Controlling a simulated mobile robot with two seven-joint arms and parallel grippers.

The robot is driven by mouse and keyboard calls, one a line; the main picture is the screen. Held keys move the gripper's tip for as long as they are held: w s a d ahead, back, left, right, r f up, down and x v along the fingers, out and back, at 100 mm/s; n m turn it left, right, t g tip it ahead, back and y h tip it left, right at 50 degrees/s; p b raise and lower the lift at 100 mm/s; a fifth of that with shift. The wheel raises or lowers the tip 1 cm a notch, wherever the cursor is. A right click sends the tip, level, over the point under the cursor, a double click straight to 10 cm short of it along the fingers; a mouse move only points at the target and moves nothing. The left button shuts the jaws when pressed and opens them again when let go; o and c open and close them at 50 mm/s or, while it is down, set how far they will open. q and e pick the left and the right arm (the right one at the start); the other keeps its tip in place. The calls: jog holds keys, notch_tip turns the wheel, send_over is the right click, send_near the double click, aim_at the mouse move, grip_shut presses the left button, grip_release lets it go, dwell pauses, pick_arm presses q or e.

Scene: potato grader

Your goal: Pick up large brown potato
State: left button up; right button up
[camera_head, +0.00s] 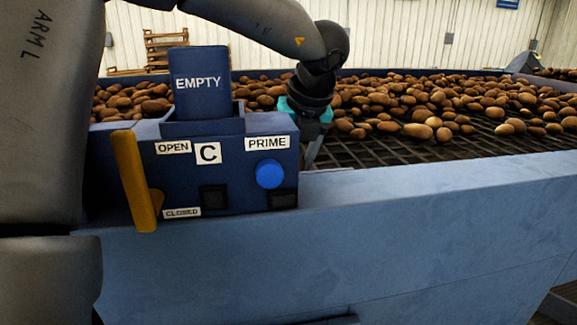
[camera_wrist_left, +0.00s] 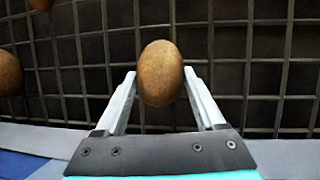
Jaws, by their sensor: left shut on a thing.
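A large brown potato (camera_wrist_left: 160,72) sits between the two fingers of my left gripper (camera_wrist_left: 160,90) in the left wrist view. The fingers touch it on both sides, so the gripper is shut on it, above the dark metal grid (camera_wrist_left: 235,60). In the head view my left gripper (camera_head: 308,150) reaches down over the near edge of the grader, behind the blue control box. The held potato is hidden there. My right gripper is not in view.
Many potatoes (camera_head: 420,100) lie on the grid beyond my gripper. The blue control box (camera_head: 230,190) with a yellow lever (camera_head: 134,180), a blue button (camera_head: 269,173) and an "EMPTY" panel (camera_head: 200,82) stands on the grader's blue edge (camera_head: 400,190). Another potato (camera_wrist_left: 8,73) lies at left in the wrist view.

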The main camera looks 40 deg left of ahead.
pick_arm(q)
jog(key=shift+c, duration=0.8)
jog(key=shift+r, duration=0.2)
jog(key=shift+r, duration=0.3)
notch_tip(320, 180, up, 9)
jog(key=shift+f, duration=0.1)
notch_tip(320, 180, up, 10)
jog(key=p, duration=0.2)
jog(key=shift+d, duration=0.1)
